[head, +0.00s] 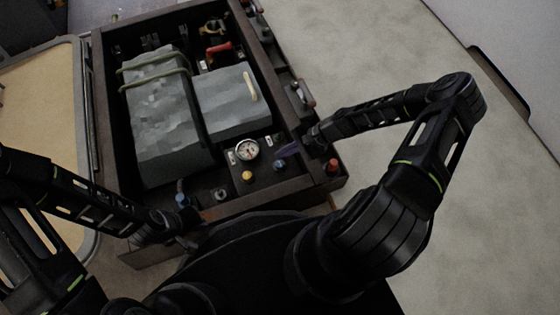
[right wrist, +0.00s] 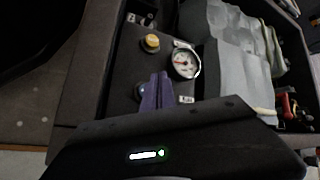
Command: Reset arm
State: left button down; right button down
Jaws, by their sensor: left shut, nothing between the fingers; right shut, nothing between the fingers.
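My right gripper (head: 287,150) reaches in from the right over the near right part of a dark wooden box (head: 240,207). Its purple fingers (right wrist: 157,88) are shut and empty, close to a blue knob (head: 280,163); I cannot tell whether they touch it. My left gripper (head: 190,220) is low at the box's near left corner, shut and empty. Its fingertips are hard to make out. The panel beside the right fingers holds a round white gauge (head: 247,149), also in the right wrist view (right wrist: 185,62), and a yellow knob (head: 247,176), also there (right wrist: 151,42).
Two grey blocks (head: 165,105) (head: 232,98) fill much of the box. A red handle (head: 219,48) is at the back and a red knob (head: 333,165) at the near right corner. A tan-topped tray (head: 45,85) stands left. The pale floor at right is clear.

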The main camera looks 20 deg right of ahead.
dwell(0.4)
